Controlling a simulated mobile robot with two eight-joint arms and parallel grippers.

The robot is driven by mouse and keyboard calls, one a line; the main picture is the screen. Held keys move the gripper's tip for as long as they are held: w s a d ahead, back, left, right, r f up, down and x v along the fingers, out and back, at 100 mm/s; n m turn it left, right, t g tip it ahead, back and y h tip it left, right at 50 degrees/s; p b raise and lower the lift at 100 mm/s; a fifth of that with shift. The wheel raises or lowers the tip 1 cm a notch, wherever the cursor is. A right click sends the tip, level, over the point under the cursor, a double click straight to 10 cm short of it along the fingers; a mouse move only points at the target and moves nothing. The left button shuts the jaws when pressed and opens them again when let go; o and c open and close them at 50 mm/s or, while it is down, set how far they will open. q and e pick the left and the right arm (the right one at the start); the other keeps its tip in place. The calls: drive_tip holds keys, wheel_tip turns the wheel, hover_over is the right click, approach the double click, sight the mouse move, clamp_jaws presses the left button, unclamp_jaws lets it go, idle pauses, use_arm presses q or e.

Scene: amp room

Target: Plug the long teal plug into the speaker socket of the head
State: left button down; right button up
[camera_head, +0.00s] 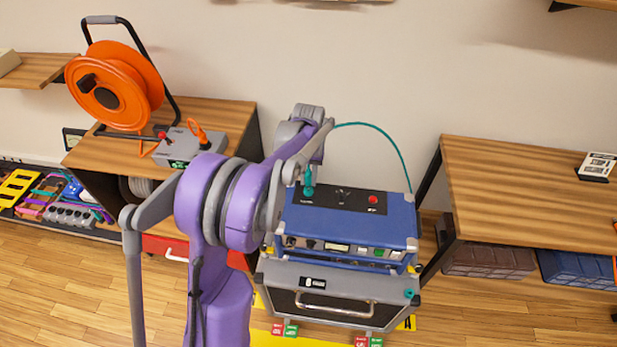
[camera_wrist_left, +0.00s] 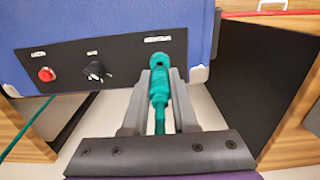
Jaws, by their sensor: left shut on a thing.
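The head (camera_head: 400,228) is a blue box on a dark cabinet (camera_head: 330,312). Its black panel carries a red button, a dark knob and a labelled spot at the plug, which also show in the left wrist view. My left gripper (camera_wrist_left: 160,78) is shut on the teal plug (camera_wrist_left: 159,98), its fingers on either side. The plug's far end meets the panel beside a small label; I cannot tell how deep it sits, and the socket opening is hidden. In the head view the plug (camera_head: 308,184) stands upright over the panel's left end. My right gripper is not in view.
A teal cable (camera_head: 385,136) arcs from behind my arm down past the head's right side. An orange cable reel (camera_head: 113,88) and a grey box (camera_head: 190,146) stand on the left wooden table. The right table (camera_head: 510,190) is mostly clear.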

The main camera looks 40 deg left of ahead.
use_arm(q)
drive_tip(key=shift+f+b, duration=0.7)
drive_tip(key=shift+f, duration=0.25)
idle(1.3)
drive_tip(key=c, duration=0.6)
unclamp_jaws()
wheel_tip(320, 180, up, 11)
drive_tip(key=shift+f+p, duration=0.1)
drive_tip(key=shift+p, duration=0.2)
